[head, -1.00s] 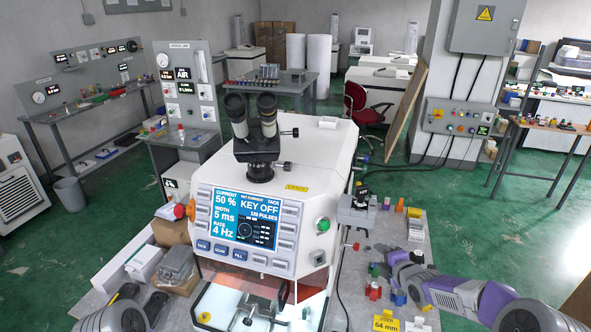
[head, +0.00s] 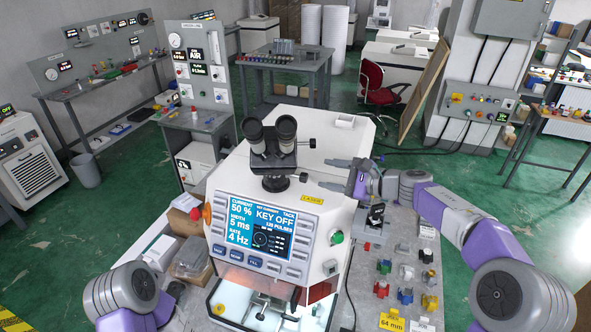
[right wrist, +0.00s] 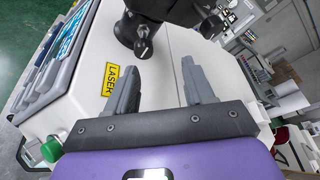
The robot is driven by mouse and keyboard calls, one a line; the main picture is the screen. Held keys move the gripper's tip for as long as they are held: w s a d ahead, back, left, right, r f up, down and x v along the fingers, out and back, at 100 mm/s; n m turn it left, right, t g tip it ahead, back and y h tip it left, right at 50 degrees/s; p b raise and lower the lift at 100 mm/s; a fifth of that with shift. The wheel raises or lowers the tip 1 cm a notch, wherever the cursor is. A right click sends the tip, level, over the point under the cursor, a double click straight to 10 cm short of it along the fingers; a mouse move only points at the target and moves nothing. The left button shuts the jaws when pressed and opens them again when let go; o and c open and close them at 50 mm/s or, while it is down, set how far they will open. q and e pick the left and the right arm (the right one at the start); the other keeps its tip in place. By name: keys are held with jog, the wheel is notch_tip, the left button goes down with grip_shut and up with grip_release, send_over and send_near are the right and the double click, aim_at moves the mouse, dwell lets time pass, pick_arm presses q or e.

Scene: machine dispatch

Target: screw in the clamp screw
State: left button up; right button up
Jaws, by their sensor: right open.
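A small dark screw knob (head: 303,178) sticks out to the right from the base of the microscope head on the white laser welder (head: 325,230). In the right wrist view a dark knob with a grey tip (right wrist: 143,47) points toward me, beyond the fingertips. I take it for the clamp screw. A second dark knob (head: 312,143) sits higher on the microscope (head: 273,150). My right gripper (head: 326,174) is open and empty, just right of the lower knob and apart from it. Its two fingers show in the right wrist view (right wrist: 160,68). My left gripper is out of view.
A yellow LASER label (head: 312,200) is on the housing below the right gripper. A green button (head: 337,238) is on the machine's right side. A grey fixture (head: 372,222) and several small coloured parts lie on the bench to the right.

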aim_at(307, 178)
jog(key=shift+s+a+n+g, duration=0.3)
jog(key=shift+s+a+n, duration=0.2)
jog(key=shift+s+a, duration=0.15)
jog(key=shift+s+a+f, duration=0.1)
jog(key=shift+s+f, duration=0.1)
jog(key=p+x, duration=0.2)
jog(key=x, duration=0.5)
jog(key=shift+p, duration=0.3)
jog(key=shift+w+a+f, duration=0.2)
grip_shut()
